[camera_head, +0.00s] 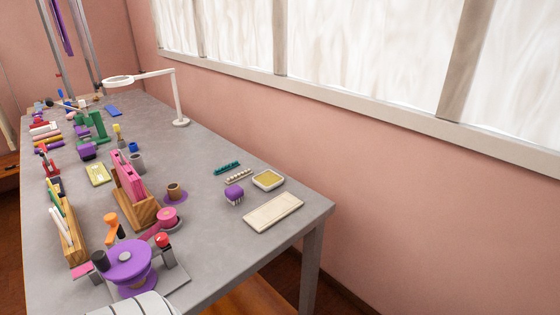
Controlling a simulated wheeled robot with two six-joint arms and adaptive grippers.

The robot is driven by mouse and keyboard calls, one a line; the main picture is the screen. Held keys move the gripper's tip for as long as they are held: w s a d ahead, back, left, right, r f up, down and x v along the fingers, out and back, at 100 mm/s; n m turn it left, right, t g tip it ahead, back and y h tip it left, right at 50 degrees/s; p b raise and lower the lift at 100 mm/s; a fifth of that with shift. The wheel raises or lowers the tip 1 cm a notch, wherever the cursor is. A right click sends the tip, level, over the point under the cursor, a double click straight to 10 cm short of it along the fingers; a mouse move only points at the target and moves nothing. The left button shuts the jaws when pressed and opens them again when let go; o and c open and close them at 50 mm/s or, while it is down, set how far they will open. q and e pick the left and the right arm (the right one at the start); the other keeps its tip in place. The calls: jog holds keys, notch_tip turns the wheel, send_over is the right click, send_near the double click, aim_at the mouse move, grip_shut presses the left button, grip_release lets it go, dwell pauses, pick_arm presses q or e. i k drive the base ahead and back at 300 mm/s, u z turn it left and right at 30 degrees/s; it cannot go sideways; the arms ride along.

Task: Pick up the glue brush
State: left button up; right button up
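I cannot make out the glue brush with certainty. A small upright item with a yellow top (117,129) stands near the middle of the grey table and may be a brush; it is too small to tell. A brown cup (174,191) stands on a purple round mat, and a grey cup (137,161) stands behind the pink-filled wooden rack. Several thin sticks stand in a wooden holder (74,243) at the left edge.
The grey table (215,217) is crowded along its left side. A purple round device (128,261) stands at the near end. A white ring lamp (180,121) stands by the far edge. A beige slab (273,212) lies at the right. The table's middle strip is mostly clear.

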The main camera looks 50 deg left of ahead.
aim_at(233, 194)
jog(key=i, duration=0.9)
jog(key=u, duration=2.95)
